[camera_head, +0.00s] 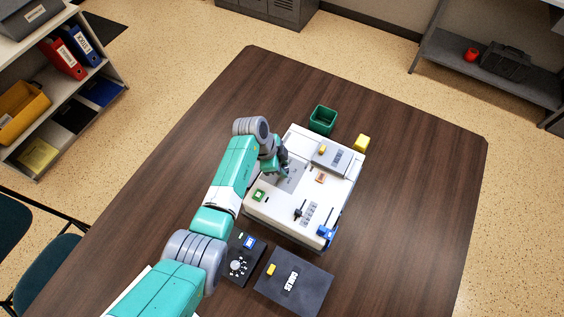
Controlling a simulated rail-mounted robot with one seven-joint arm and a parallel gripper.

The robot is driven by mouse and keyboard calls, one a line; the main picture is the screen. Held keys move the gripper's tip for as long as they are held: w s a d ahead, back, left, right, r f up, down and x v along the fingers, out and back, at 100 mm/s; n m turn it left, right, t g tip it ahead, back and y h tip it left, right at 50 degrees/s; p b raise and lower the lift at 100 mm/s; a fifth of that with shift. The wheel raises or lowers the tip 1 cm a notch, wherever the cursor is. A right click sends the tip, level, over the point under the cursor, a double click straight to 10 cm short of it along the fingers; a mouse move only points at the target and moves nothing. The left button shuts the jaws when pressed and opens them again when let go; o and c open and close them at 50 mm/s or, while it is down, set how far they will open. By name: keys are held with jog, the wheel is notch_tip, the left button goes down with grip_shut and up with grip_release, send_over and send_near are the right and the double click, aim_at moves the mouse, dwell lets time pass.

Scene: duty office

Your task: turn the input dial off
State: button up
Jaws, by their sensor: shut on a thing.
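A white console (265,208) stands on the dark wooden table, with a grey panel (293,179) at its upper left. My gripper (284,172) points down at this panel and is shut on what seems to be the input dial. The fingers and wrist hide the held part, so its setting cannot be read. A round dial with pale marks (237,267) sits on a separate dark box left of the console's front; my gripper is well away from it.
The console also bears a green button (258,195), a black lever (299,212), a blue part (326,233) and a raised grey box (332,157). A green bin (323,119) and yellow block (361,142) stand behind. A dark panel (292,282) lies in front. The table's right is clear.

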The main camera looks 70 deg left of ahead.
jog(key=n+y+p, duration=0.1)
jog(key=n, duration=0.1)
jog(key=n+p, duration=0.1)
jog(key=n, duration=0.1)
jog(key=shift+d+r+y, duration=0.15)
jog(key=shift+r+y, duration=0.05)
jog(key=shift+y, duration=0.2)
jog(key=shift+f+n+y+p, duration=0.1)
jog(key=shift+n+y+p, duration=0.75)
jog(key=shift+n, duration=1.25)
jog(key=shift+f, duration=0.1)
jog(key=o, duration=1)
jog(key=p+v, duration=0.2)
jog(key=v, duration=0.6)
